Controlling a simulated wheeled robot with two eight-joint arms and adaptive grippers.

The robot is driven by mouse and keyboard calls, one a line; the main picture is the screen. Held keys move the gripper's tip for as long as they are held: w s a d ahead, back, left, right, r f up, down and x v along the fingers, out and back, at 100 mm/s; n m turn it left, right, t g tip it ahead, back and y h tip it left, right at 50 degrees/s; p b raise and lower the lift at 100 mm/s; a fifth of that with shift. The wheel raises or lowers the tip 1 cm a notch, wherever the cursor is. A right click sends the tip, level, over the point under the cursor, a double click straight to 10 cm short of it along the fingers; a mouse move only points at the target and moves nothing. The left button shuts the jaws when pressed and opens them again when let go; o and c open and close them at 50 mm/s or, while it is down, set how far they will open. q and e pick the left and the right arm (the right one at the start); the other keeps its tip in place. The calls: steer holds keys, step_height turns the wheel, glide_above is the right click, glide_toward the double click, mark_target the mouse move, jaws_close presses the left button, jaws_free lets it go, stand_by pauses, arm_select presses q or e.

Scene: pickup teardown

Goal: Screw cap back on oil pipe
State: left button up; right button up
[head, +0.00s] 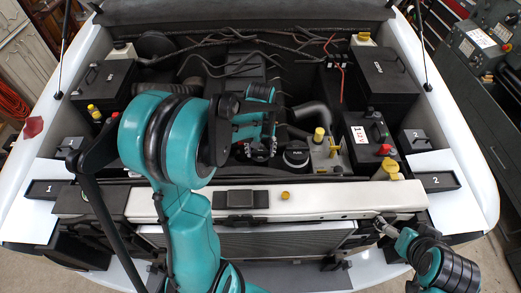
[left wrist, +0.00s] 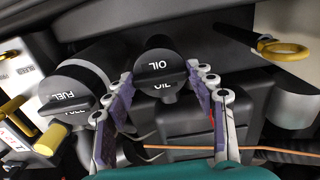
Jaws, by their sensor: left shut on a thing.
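The black oil cap (left wrist: 158,68), lettered OIL, sits between the fingertips of my left gripper (left wrist: 162,82) in the left wrist view. The gripper is shut on the cap, one finger on each side. In the head view my left gripper (head: 262,146) points down into the engine bay, left of the fuel cap, and mostly hides the oil cap. The oil pipe is hidden under the cap, so I cannot tell how they meet. My right gripper (head: 383,224) is at the front edge of the bay, low right, away from the caps; its fingers are too small to read.
The black fuel cap (head: 296,155) stands close on the right; it also shows in the left wrist view (left wrist: 68,95). A yellow ring handle (left wrist: 283,49) is near the gripper. A battery (head: 368,140) stands further right. The white front crossbar (head: 340,200) runs before the bay.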

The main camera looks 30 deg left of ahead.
arm_select(q)
steer(key=shift+f, duration=0.15)
stand_by(0.3)
steer(key=o, duration=1.2)
